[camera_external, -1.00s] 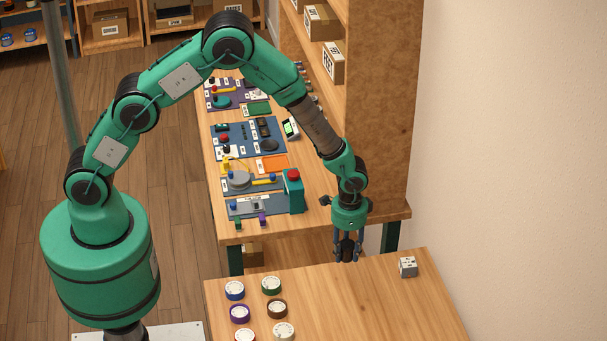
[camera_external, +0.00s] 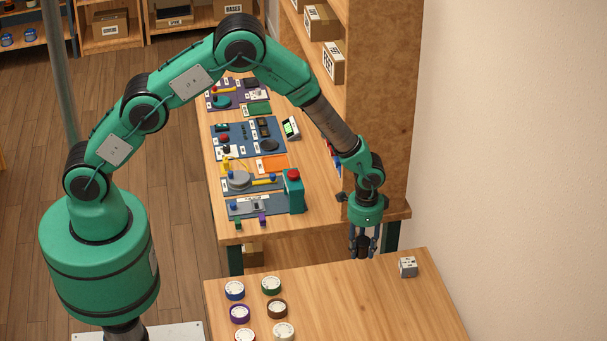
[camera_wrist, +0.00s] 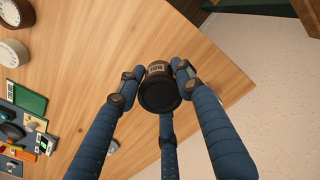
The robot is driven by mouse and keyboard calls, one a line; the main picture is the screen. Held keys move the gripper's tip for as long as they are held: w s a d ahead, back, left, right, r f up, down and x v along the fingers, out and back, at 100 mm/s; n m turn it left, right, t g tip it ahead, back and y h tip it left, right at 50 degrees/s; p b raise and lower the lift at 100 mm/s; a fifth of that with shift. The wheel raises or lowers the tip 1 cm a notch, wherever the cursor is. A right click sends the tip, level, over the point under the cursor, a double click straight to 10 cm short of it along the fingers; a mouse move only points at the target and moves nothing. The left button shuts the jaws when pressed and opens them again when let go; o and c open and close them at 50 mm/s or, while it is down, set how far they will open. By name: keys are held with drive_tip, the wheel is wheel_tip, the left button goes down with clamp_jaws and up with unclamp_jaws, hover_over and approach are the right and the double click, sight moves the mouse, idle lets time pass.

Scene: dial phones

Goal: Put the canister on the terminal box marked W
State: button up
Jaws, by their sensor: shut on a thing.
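My gripper (camera_external: 362,254) has blue fingers pointing down over the far edge area of the near table. It is shut on a dark canister (camera_external: 362,245), held above the table top. In the wrist view the black round end and a labelled brown band of the canister (camera_wrist: 159,92) show between the fingertips (camera_wrist: 157,78). A small grey box (camera_external: 408,267), likely the terminal box, sits on the near table to the right of my gripper and apart from it. I cannot read a W on it. In the wrist view a small grey thing (camera_wrist: 112,147) is partly hidden by a finger.
Several round dials with coloured rims, such as a green one (camera_external: 271,285), stand on the near table (camera_external: 350,305) at left. The table is bare between them and the grey box. A longer bench behind carries panels and a teal box with a red button (camera_external: 293,191). A wall rises at right.

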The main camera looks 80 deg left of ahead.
hover_over(409, 263)
drive_tip(key=shift+a+f+p, duration=0.1)
drive_tip(key=shift+f+p, duration=0.25)
drive_tip(key=shift+f, duration=0.35)
drive_tip(key=shift+f, duration=0.1)
drive_tip(key=shift+f, duration=1.65)
drive_tip(key=shift+f, duration=0.2)
drive_tip(key=o, duration=1.1)
drive_tip(key=shift+c, duration=0.2)
drive_tip(key=shift+r, duration=0.15)
wheel_tip(409, 263, up, 12)
